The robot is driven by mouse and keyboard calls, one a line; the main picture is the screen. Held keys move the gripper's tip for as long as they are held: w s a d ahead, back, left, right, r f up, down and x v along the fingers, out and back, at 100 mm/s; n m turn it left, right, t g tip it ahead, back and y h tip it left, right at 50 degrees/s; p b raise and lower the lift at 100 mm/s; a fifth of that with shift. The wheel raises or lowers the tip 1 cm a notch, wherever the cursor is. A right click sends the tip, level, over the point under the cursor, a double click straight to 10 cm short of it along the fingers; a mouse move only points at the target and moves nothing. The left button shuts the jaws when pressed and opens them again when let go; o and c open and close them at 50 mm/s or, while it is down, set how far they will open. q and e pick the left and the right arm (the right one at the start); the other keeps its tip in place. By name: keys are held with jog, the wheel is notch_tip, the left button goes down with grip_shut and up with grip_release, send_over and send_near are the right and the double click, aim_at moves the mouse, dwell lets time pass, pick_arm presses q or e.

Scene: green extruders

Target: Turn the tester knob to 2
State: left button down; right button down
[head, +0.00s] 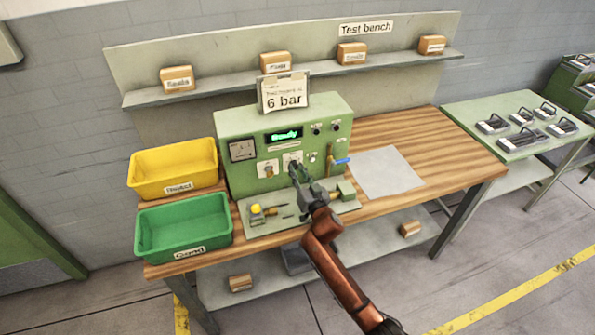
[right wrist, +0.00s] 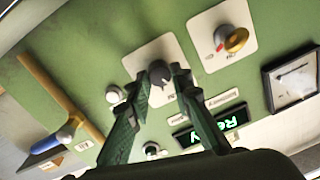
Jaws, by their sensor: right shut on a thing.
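The green tester (head: 225,130) stands on the bench with a lit display (head: 284,136) that seems to read "Ready". My right gripper (head: 294,170) reaches the middle white dial plate on its front. In the right wrist view, my right gripper's fingers (right wrist: 166,82) are shut on a dark grey knob (right wrist: 160,72) on a white plate (right wrist: 150,53). The knob's pointer and the plate's numbers are hidden or too small to read. A brass knob (right wrist: 236,39) on its own plate sits beside it, apart from the fingers. My left gripper is not in view.
A yellow bin (head: 173,169) and a green bin (head: 183,226) stand left of the tester. A blue-handled lever (head: 341,161) is on the tester's right side. A fixture plate (head: 262,229) lies in front. Grey paper (head: 386,173) lies flat on the right.

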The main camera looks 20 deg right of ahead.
jog(key=shift+r+n+p, duration=0.15)
jog(key=shift+n+p, duration=0.3)
jog(key=shift+n, duration=0.15)
jog(key=shift+n+p, duration=0.65)
jog(key=shift+n, duration=0.45)
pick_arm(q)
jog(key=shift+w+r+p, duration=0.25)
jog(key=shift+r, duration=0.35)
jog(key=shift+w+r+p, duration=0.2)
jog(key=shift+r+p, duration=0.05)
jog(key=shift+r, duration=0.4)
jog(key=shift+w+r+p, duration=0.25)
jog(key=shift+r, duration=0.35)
pick_arm(e)
jog(key=shift+n, duration=2.1)
jog(key=c, duration=1.7)
grip_release()
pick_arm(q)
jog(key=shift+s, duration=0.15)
pick_arm(e)
jog(key=shift+s, duration=0.1)
